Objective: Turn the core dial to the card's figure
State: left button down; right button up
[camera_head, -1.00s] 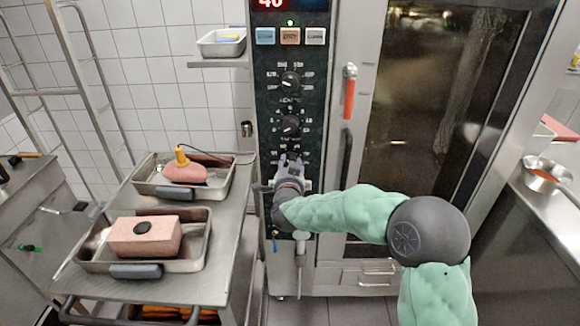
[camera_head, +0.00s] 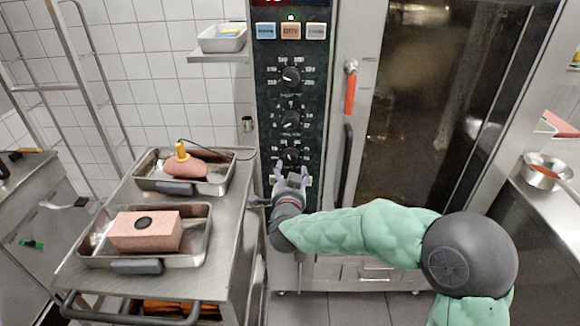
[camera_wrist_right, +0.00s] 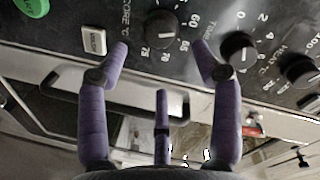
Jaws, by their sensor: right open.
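The core dial (camera_head: 291,155) is the lowest black knob on the oven's control panel (camera_head: 265,140). In the right wrist view the core dial (camera_wrist_right: 161,28) sits beside the "CORE °C" lettering. I cannot make out the card. My left gripper is not in view.
Two more knobs, time (camera_head: 291,118) and heat (camera_head: 291,76), sit above. The red-handled oven door latch (camera_head: 350,90) is to the right. A steel trolley (camera_head: 225,235) at left holds trays with a pink block (camera_head: 146,235) and a probed piece of meat (camera_head: 187,167).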

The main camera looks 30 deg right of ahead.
jog(key=shift+v, duration=2.15)
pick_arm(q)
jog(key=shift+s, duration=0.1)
